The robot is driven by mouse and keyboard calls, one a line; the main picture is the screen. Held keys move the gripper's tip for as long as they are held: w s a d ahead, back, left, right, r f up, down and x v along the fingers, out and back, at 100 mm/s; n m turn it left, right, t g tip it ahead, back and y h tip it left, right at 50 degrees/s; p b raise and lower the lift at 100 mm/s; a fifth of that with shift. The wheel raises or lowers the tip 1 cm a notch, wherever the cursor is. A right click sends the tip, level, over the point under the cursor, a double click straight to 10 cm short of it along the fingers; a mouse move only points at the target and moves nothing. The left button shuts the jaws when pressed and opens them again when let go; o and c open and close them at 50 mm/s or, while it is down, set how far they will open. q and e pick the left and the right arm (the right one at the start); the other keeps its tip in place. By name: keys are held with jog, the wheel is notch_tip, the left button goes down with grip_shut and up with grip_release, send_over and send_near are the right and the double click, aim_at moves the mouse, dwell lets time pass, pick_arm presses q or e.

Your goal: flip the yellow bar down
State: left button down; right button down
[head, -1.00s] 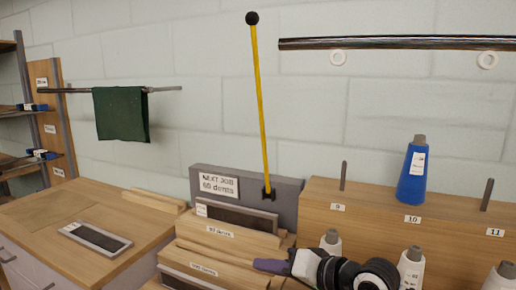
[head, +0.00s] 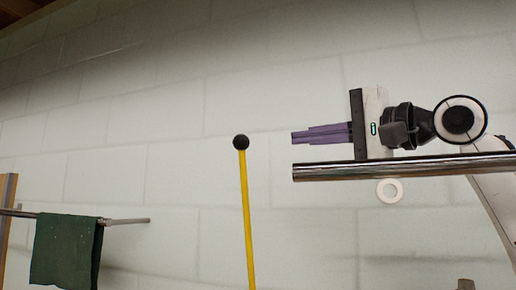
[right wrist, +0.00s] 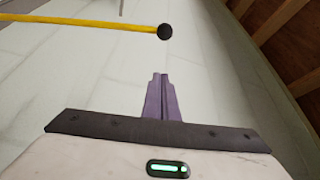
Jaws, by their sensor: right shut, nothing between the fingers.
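The yellow bar (head: 247,220) stands upright in the head view, with a black ball (head: 241,142) on its top end. Its lower end is out of view. My right gripper (head: 293,137) is up at the right of the ball, at about its height in the picture and apart from it. Its purple fingers are together and empty, pointing left. In the right wrist view the bar (right wrist: 90,24) crosses the upper left, and its ball (right wrist: 165,31) lies beyond the fingertips (right wrist: 160,75). My left gripper is not in view.
A green cloth (head: 66,250) hangs on a rod (head: 125,221) at the left. The wall space around the ball looks clear.

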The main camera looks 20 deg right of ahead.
jog(key=w+a+p, duration=0.3)
jog(key=w+a, duration=0.2)
jog(key=a, duration=0.2)
jog(key=shift+w+a, duration=0.25)
jog(key=shift+a, duration=0.1)
dwell(0.4)
